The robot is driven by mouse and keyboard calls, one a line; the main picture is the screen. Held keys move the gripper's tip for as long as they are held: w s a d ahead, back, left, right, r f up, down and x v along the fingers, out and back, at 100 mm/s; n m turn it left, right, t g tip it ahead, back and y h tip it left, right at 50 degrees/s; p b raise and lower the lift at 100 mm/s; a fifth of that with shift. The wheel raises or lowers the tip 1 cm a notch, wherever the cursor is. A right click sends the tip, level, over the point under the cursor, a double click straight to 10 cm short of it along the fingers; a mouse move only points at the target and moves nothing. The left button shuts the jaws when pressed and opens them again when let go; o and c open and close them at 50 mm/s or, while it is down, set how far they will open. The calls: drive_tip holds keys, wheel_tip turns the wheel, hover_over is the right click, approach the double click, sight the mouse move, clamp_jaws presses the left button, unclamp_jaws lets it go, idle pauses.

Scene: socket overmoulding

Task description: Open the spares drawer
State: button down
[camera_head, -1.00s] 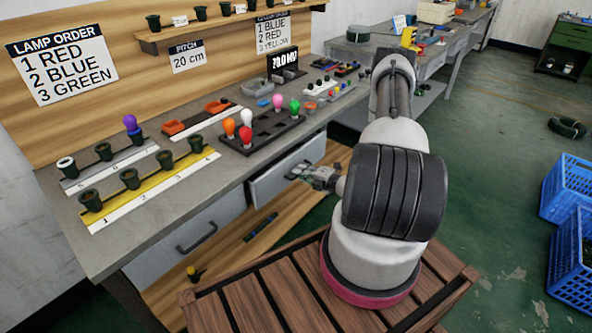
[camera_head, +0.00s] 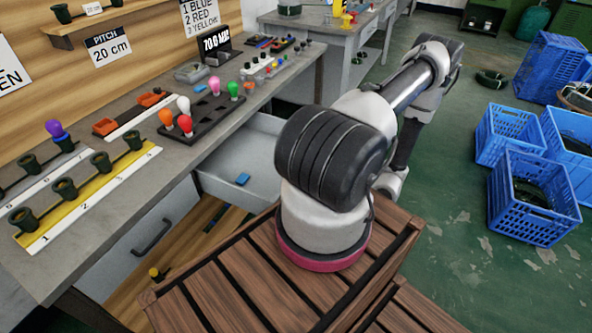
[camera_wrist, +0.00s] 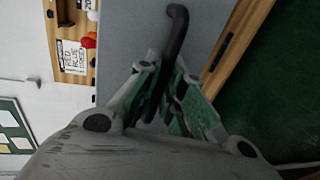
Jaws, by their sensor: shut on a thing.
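The spares drawer (camera_head: 258,152) is a light grey drawer under the bench. In the head view it stands pulled well out, with its inside showing and a small blue piece (camera_head: 243,179) lying in it. My arm covers its right end and front. In the wrist view the drawer's grey front (camera_wrist: 122,28) fills the upper middle, with a dark curved handle (camera_wrist: 177,38) running down between my fingers. My gripper (camera_wrist: 166,88) is shut on that handle. In the head view the gripper is hidden behind my arm.
Beside it is a second, closed drawer (camera_head: 140,240) with a dark handle. The bench top (camera_head: 190,160) above holds lamp racks and coloured lamps. Blue crates (camera_head: 530,200) stand on the green floor at right. A wooden slatted surface (camera_head: 240,285) lies under my arm's base.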

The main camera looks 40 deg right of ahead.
drive_tip(key=shift+f+v, duration=0.25)
drive_tip(key=shift+v, duration=0.85)
drive_tip(key=shift+f+v, duration=0.2)
drive_tip(key=shift+v, duration=0.9)
drive_tip(key=shift+s, duration=0.1)
drive_tip(key=c, duration=1.8)
unclamp_jaws()
drive_tip(key=v, duration=1.2)
drive_tip(key=shift+f, duration=0.1)
